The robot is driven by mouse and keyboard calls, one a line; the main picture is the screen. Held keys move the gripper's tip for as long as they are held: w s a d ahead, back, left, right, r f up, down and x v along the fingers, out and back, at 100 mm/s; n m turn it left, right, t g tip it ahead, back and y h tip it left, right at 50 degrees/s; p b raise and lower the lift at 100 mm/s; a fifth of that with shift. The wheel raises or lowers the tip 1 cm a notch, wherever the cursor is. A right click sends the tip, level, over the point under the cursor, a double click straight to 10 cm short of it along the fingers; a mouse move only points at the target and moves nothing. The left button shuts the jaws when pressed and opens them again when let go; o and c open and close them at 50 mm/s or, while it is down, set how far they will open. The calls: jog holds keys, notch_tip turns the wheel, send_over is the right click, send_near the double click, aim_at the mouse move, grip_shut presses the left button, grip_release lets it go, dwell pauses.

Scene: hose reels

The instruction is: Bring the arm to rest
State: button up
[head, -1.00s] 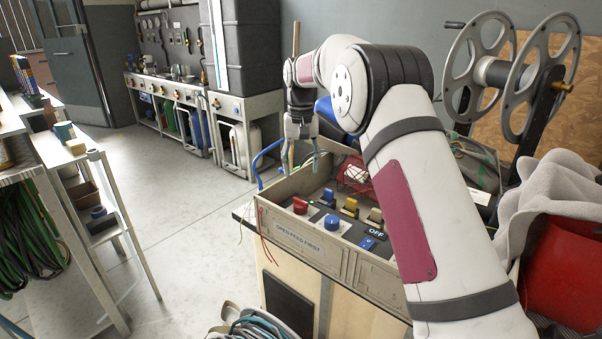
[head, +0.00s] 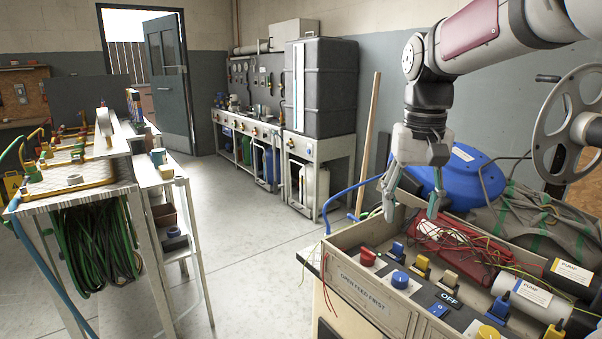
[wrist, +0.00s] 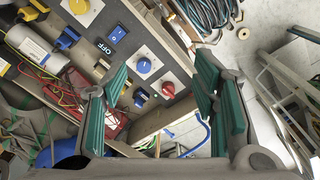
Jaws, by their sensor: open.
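My gripper (head: 412,206) is open and empty. It hangs above the back left corner of a grey control box (head: 352,292) lettered "OPEN FEED FIRST", with its fingers pointing down. In the wrist view the two green-padded fingers (wrist: 162,105) stand wide apart, with the box's knobs and switches beyond them. My arm comes in from the upper right in the head view. The box's panel carries a red knob (head: 367,257), a blue knob (head: 400,280) and a blue switch (head: 443,303) marked OFF.
A blue round container (head: 455,172) stands behind the box. A hose reel (head: 572,125) is at the right. A rack with a green hose (head: 95,245) stands at the left. A wooden pole (head: 368,140) leans behind. The floor between is clear.

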jog(key=s+f+n, duration=0.1)
jog(key=s+f, duration=0.3)
jog(key=s, duration=1.2)
jog(key=s+f, duration=0.3)
jog(key=s, duration=1.2)
notch_tip(320, 180, up, 16)
jog(key=t+p, duration=0.3)
jog(key=p, duration=1.2)
jog(key=shift+s+r+t+p, duration=0.25)
jog(key=shift+s+t+p, duration=0.05)
jog(key=shift+s+p, duration=0.1)
